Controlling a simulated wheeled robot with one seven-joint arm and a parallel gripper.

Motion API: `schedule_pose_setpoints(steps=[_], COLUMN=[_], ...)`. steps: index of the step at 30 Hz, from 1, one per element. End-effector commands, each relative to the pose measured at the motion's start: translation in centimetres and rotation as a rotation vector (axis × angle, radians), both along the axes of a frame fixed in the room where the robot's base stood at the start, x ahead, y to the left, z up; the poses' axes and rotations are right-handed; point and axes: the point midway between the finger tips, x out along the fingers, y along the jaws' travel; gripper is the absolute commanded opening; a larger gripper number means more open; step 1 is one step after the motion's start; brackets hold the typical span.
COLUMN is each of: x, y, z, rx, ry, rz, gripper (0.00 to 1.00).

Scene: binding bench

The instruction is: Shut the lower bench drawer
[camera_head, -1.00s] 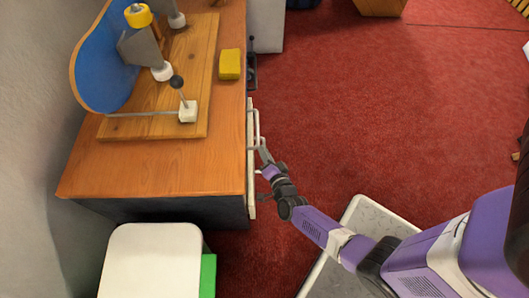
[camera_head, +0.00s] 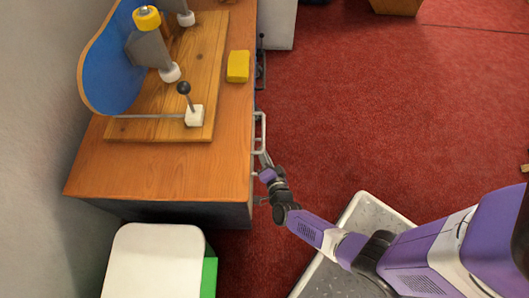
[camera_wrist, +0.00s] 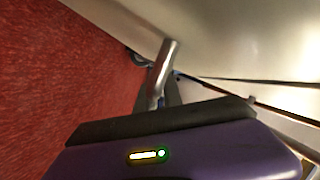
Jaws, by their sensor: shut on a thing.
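The wooden bench (camera_head: 160,168) stands at the left in the head view, its drawer side facing right. A pale metal bar handle (camera_head: 260,133) sticks out from that side, just past the top's edge. My gripper (camera_head: 263,160) is at the near end of this handle. In the wrist view my gripper (camera_wrist: 165,92) is shut on a metal handle bar (camera_wrist: 164,62), with a pale drawer front (camera_wrist: 285,125) beside it. The benchtop hides most of the drawer fronts from above, so I cannot tell whether the held drawer is fully flush.
A white-topped stool or box (camera_head: 155,258) with a green side stands at the bench's near end. A yellow block (camera_head: 238,66) and a clamp fixture (camera_head: 194,115) on a board sit on the benchtop. Red carpet (camera_head: 370,110) lies open to the right.

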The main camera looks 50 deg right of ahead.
Motion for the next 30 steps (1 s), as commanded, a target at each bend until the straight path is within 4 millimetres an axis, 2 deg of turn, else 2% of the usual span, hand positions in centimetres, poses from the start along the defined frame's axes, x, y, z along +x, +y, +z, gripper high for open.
schedule_pose_setpoints(steps=[1, 4, 19, 23, 30], x=[0.5, 0.4, 0.0, -1.2, -4.4], y=[0.5, 0.5, 0.4, 1.2, 3.3], z=[0.0, 0.0, 0.2, 0.7, 1.5], rx=[0.004, 0.003, 0.002, 0.001, 0.002], ry=[0.000, -0.001, 0.000, 0.002, 0.001], rz=[0.015, 0.013, 0.007, 0.009, 0.009], gripper=[0.15, 0.33, 0.33, 0.33, 0.33])
